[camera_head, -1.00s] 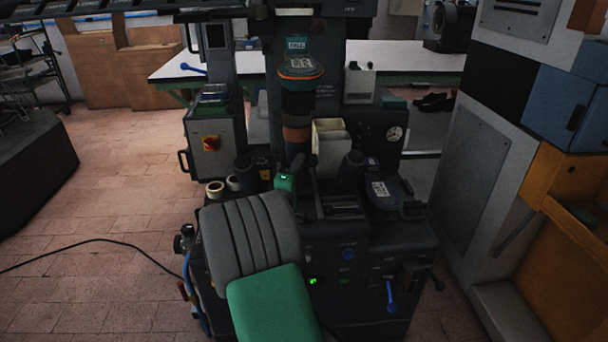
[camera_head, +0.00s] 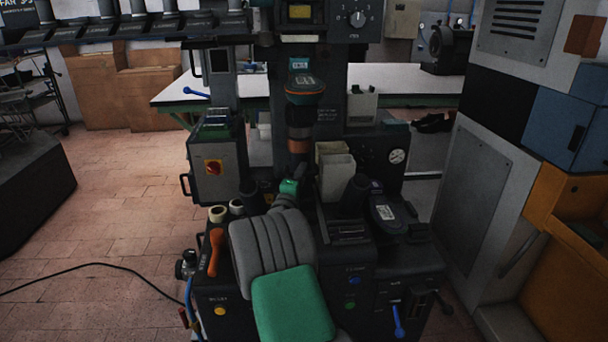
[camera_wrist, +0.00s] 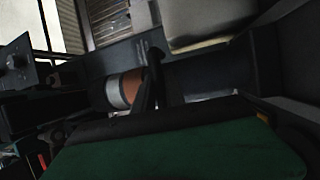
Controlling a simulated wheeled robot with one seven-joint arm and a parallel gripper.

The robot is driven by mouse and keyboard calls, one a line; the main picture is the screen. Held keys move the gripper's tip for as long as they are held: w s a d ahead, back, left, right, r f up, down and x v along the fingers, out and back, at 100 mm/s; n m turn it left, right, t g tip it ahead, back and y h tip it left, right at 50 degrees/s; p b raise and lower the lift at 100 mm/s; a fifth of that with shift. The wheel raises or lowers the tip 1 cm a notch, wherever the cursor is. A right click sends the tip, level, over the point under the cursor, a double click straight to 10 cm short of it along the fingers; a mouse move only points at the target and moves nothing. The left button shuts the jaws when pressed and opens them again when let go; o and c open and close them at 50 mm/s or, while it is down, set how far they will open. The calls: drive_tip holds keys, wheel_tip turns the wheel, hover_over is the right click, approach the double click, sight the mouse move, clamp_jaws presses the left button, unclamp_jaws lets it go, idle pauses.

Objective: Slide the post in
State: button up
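The press machine's upright column (camera_head: 299,125) has a black upper part and a copper-coloured band; I take it for the post, but cannot be sure. The banded cylinder also shows in the wrist view (camera_wrist: 124,88), copper and pale. My gripper (camera_head: 291,186) is low in front of the column, mostly hidden behind my own grey and green arm. In the wrist view, a dark finger (camera_wrist: 151,80) overlaps the banded cylinder's right end. I cannot tell whether they touch, or whether the fingers are open or shut.
A pale open box (camera_head: 335,172) stands right of the column. A dark cylinder (camera_head: 357,194) stands close to it. An orange handle (camera_head: 215,252) is left of my arm. A grey switch box (camera_head: 216,165) stands at left. Open floor (camera_head: 90,220) lies further left.

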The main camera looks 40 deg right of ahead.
drive_tip(key=o, duration=0.4)
drive_tip(key=shift+w, duration=0.1)
drive_tip(key=v, duration=0.7)
drive_tip(key=shift+a+f, duration=0.1)
drive_tip(key=shift+a, duration=0.25)
